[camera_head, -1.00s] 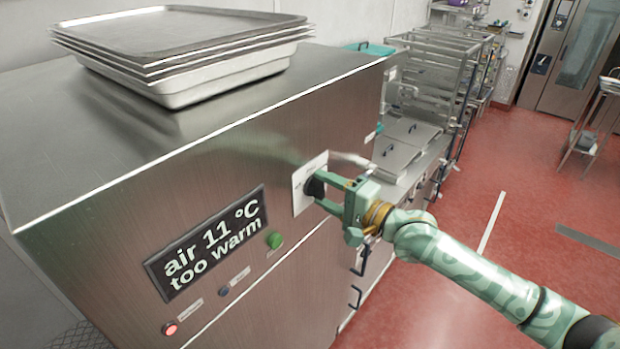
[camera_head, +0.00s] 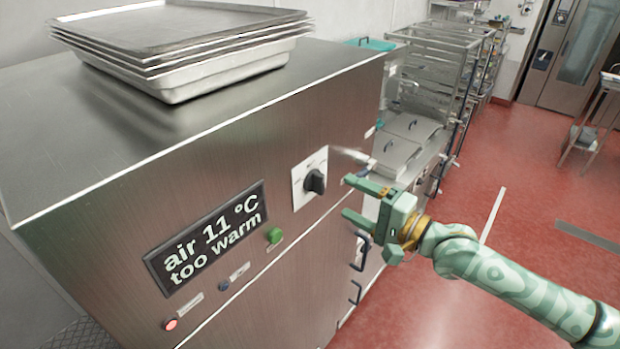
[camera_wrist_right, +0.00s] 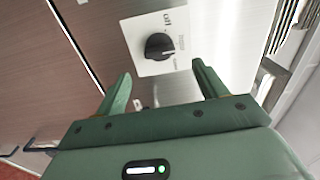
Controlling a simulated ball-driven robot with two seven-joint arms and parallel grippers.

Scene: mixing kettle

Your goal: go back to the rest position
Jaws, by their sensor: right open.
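My right gripper (camera_head: 352,199) is open and empty in the head view, a little to the right of the black rotary knob (camera_head: 315,181) and apart from it. The knob sits on a white plate (camera_head: 300,194) on the front of the steel cabinet. In the right wrist view the knob (camera_wrist_right: 158,47) lies beyond and between the two open fingers (camera_wrist_right: 163,88), with nothing held. The plate there carries the word "off"; its other lettering is too small to read. My left gripper is not in view.
The steel cabinet (camera_head: 120,235) fills the left, with stacked trays (camera_head: 190,55) on top. Its display (camera_head: 205,238) reads "air 11 °C too warm". A green button (camera_head: 274,235) and a red lamp (camera_head: 171,324) sit nearby. Racks (camera_head: 440,65) stand behind; red floor (camera_head: 480,310) is open at right.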

